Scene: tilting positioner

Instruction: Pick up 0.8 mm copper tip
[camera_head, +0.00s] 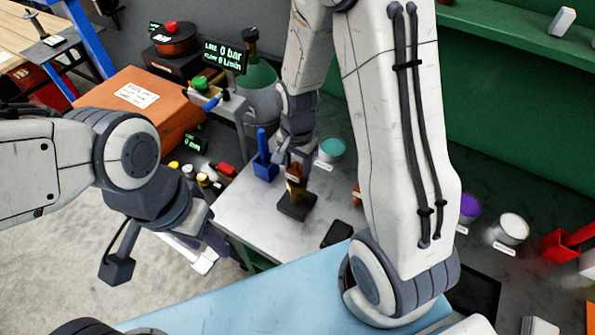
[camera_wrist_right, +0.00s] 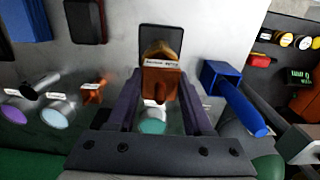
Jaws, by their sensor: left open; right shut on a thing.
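My right gripper (camera_wrist_right: 157,105) is shut on a copper-brown piece (camera_wrist_right: 162,85) with a small white label, too small to read surely; it looks like the copper tip. In the head view the right gripper (camera_head: 295,160) points down, with the brown piece (camera_head: 294,171) between its fingers. A gold-brown part (camera_head: 296,190) on a dark square base (camera_head: 297,208) is directly below; I cannot tell whether it touches the held piece. My left gripper (camera_head: 200,253) is open and empty at the left, above the floor beside the table.
A blue holder (camera_head: 264,168) with an upright handle and a teal-topped cup (camera_head: 330,150) stand close to the right gripper. Another labelled orange piece (camera_wrist_right: 94,92) lies nearby. Purple (camera_head: 468,208) and white (camera_head: 511,230) cups stand at right. The white table's front left (camera_head: 250,215) is clear.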

